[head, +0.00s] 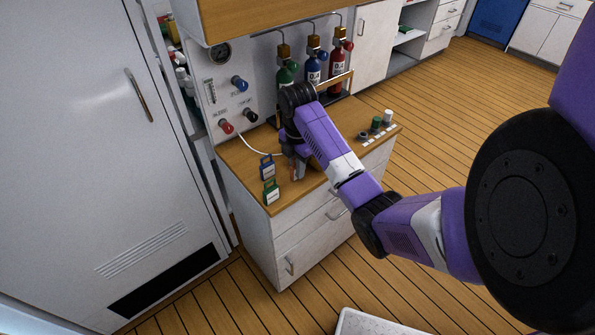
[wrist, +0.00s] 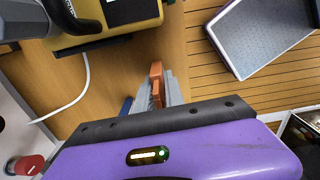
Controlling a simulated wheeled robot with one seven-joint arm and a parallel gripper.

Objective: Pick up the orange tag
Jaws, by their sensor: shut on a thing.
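The orange tag (wrist: 157,84) shows in the wrist view, upright between the grey fingers of my gripper (wrist: 165,90). The fingers are shut on it. In the head view, my gripper (head: 296,168) is low over the front part of the wooden counter (head: 240,152), and my arm hides most of the tag there. I cannot tell whether the tag still touches the counter.
A blue tag (head: 267,167) and a green tag (head: 271,192) stand on the counter left of my gripper. A yellow device (wrist: 105,25) is close by in the wrist view. Gas cylinders (head: 312,72) stand behind. A white tray (head: 370,322) lies on the floor.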

